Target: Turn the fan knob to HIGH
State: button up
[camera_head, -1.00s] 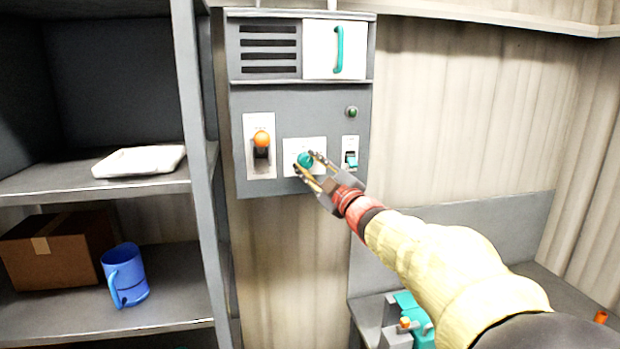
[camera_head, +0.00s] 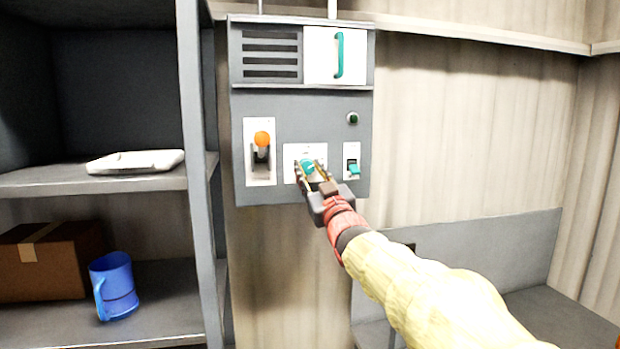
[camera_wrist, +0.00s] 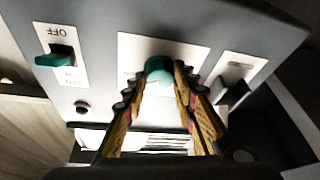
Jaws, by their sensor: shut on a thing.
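The teal fan knob (camera_head: 307,167) sits on a white plate (camera_head: 291,151) in the lower middle of a grey wall panel. My gripper (camera_head: 312,172) is at the knob, with one finger on each side of it. In the wrist view the round teal knob (camera_wrist: 159,70) shows between the fingertips of my gripper (camera_wrist: 160,84), which are shut on it. The plate's markings are too blurred to read, and the fingers hide part of the plate, so I cannot tell the setting.
An orange-tipped lever (camera_head: 262,139) is left of the knob and a teal toggle switch (camera_head: 353,167) is right of it. A dark green button (camera_head: 352,118) is above the switch. A shelf post (camera_head: 196,170) stands left, near a blue mug (camera_head: 114,286). The wall at right is clear.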

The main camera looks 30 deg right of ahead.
jog(key=shift+w+f, duration=0.1)
jog(key=shift+f, duration=0.1)
jog(key=o, duration=1.2)
jog(key=shift+r, duration=0.15)
jog(key=shift+c, duration=0.2)
jog(key=v, duration=1.2)
